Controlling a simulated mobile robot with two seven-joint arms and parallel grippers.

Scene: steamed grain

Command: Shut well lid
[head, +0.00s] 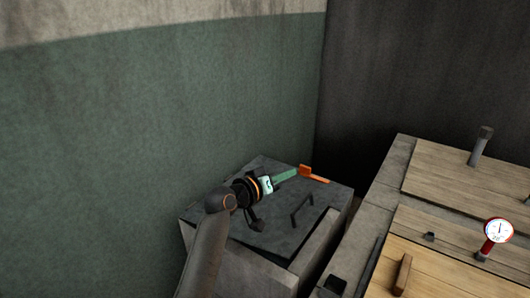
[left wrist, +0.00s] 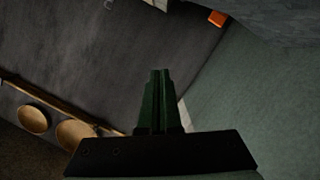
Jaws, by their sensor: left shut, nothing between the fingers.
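The well lid (head: 270,225) is a dark grey slab with a black bar handle (head: 302,207), on top of a grey block-like well (head: 325,238) near the corner. A dark gap shows along the lid's front right edge; I cannot tell whether it is fully seated. My left gripper (head: 288,174) is over the far part of the lid, its green fingers shut and empty. The closed fingers also show in the left wrist view (left wrist: 160,82). I cannot tell whether they touch the lid. My right gripper is not in view.
An orange piece (head: 314,175) lies just beyond my left fingertips. A green wall (head: 150,130) stands close behind the well. To the right is a wood-topped counter (head: 455,215) with a gauge (head: 497,232). Two round wooden items (left wrist: 32,119) show in the left wrist view.

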